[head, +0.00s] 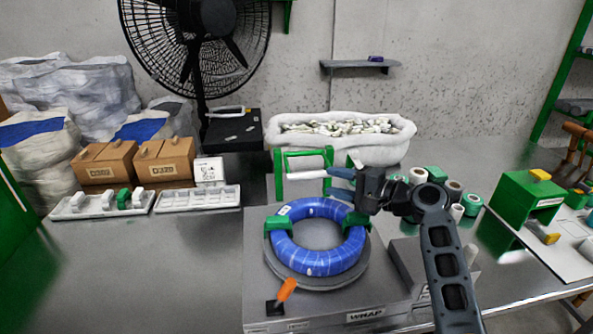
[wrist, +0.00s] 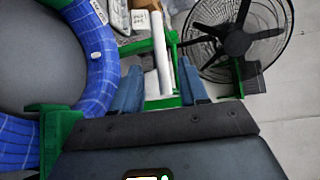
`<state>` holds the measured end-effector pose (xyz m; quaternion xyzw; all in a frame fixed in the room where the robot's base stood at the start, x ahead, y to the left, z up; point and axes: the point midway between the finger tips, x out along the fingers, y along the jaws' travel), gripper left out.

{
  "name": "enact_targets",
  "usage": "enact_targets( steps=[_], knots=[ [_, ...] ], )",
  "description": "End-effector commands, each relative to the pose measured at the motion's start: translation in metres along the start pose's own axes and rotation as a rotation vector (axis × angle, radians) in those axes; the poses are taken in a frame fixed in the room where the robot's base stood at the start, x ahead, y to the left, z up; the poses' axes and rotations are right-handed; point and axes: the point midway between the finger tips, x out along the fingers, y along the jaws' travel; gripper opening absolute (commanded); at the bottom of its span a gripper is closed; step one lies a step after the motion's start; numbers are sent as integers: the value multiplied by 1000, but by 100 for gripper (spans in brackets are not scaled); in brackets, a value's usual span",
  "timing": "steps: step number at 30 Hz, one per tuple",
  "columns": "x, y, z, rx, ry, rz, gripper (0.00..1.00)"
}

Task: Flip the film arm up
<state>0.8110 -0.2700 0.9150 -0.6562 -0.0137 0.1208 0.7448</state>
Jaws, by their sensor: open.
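The film arm is a green frame (head: 281,184) with a white roll (head: 307,174), standing behind the wrap machine. The roll lies about level in the head view. In the wrist view, the white roll (wrist: 159,45) shows between the two blue fingers of my gripper (wrist: 160,88), with the green frame (wrist: 173,50) beside it. My gripper (head: 338,173) is open at the roll's right end, above the back of the machine. I cannot tell whether the fingers touch the roll. My wrist hides part of the frame's right side.
A blue cable coil (head: 320,263) lies on the wrap machine (head: 255,300), held by green clamps (head: 279,226). An orange-handled lever (head: 286,290) stands in front. A white sack of pieces (head: 290,155) is behind the frame. Green and white rolls (head: 453,190) stand right of my wrist.

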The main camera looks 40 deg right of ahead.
Motion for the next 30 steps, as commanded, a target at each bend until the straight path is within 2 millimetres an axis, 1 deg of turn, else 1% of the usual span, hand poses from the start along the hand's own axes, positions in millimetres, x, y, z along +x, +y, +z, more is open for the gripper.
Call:
enact_targets(
  steps=[5, 12, 16, 21, 27, 28, 30],
  knots=[
    [19, 0, 0, 0, -2, 1, 43],
    [56, -1, 0, -2, -1, 1, 43],
    [69, 0, 0, -1, 0, 1, 43],
    [76, 0, 0, -1, -1, 1, 43],
    [77, 0, 0, -1, 0, 1, 43],
    [77, 0, 0, -1, 0, 1, 42],
    [76, 0, 0, -1, 0, 1, 36]
  ],
)
